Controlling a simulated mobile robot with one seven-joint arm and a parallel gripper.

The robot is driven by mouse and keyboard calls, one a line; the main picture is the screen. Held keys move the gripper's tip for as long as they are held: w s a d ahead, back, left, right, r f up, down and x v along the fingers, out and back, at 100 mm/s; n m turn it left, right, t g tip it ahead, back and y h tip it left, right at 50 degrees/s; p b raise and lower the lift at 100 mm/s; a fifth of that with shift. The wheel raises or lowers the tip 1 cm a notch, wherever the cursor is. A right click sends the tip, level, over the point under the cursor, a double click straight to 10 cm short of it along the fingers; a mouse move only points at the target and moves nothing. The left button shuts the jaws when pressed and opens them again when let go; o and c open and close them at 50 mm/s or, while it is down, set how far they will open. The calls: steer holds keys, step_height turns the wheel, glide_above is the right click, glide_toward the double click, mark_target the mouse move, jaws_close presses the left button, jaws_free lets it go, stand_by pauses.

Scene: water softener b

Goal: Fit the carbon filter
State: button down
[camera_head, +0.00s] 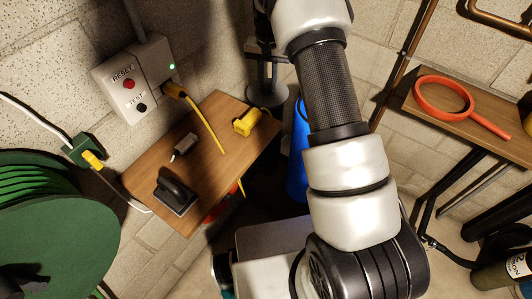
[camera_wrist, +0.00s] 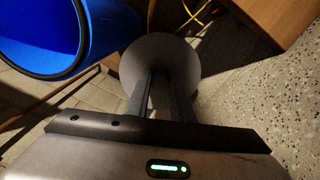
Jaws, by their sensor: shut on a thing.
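My gripper (camera_wrist: 160,80) shows in the wrist view with its two dark fingers close together on a grey, rounded thing (camera_wrist: 160,55), which looks like the carbon filter. Its far end and length are hidden. A blue cylinder (camera_wrist: 115,22) with a dark-rimmed open mouth is at the upper left, beside the held thing; I cannot tell whether they touch. In the head view the blue cylinder (camera_head: 298,160) shows in part behind my arm.
A wooden shelf (camera_head: 215,135) at left holds a yellow connector (camera_head: 247,121) and small dark objects. A red ring-shaped wrench (camera_head: 443,97) lies on the right shelf (camera_head: 410,100). A switch box (camera_head: 130,85) is on the wall. A green reel (camera_head: 40,240) stands lower left.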

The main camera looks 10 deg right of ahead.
step_height(320, 180, up, 38)
steer(key=p, duration=1.6)
steer(key=shift+f+p, duration=0.15)
steer(key=shift+p, duration=0.25)
stand_by(0.3)
stand_by(1.0)
